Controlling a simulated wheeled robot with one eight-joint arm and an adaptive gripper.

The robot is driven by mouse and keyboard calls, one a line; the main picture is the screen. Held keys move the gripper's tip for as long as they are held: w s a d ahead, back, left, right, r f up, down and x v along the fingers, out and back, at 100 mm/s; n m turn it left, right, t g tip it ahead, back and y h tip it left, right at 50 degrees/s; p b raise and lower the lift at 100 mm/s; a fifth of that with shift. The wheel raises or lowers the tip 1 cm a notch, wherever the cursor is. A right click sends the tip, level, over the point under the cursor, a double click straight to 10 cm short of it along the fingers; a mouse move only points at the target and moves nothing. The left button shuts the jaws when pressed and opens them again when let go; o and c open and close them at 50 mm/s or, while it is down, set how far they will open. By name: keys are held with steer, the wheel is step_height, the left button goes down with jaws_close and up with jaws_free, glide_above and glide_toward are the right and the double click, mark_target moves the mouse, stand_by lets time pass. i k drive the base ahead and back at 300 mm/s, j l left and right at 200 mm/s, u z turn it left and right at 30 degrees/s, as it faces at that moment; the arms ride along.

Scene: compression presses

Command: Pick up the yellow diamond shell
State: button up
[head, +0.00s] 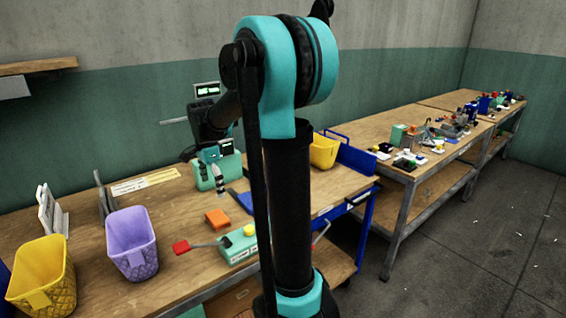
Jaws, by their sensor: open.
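A yellow shell (40,275) with a diamond-patterned lower part stands upright at the near left of the wooden workbench. Its left and bottom parts run close to the picture's edge. My gripper (188,153) is small and dark, at the end of my arm over the back of the bench. It is open and well apart from the yellow shell, to its right and farther back. Its fingertips are hard to make out against the dark wall.
A purple shell (131,243) stands just right of the yellow one. Grey stands (52,212) are behind them. A teal press (212,172), an orange block (217,219) and a green device (238,245) occupy the middle. Another yellow container (324,152) is partly behind my arm.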

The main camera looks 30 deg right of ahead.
mark_target(42, 285)
steer(key=k+u, duration=0.1)
steer(key=u, duration=1.05)
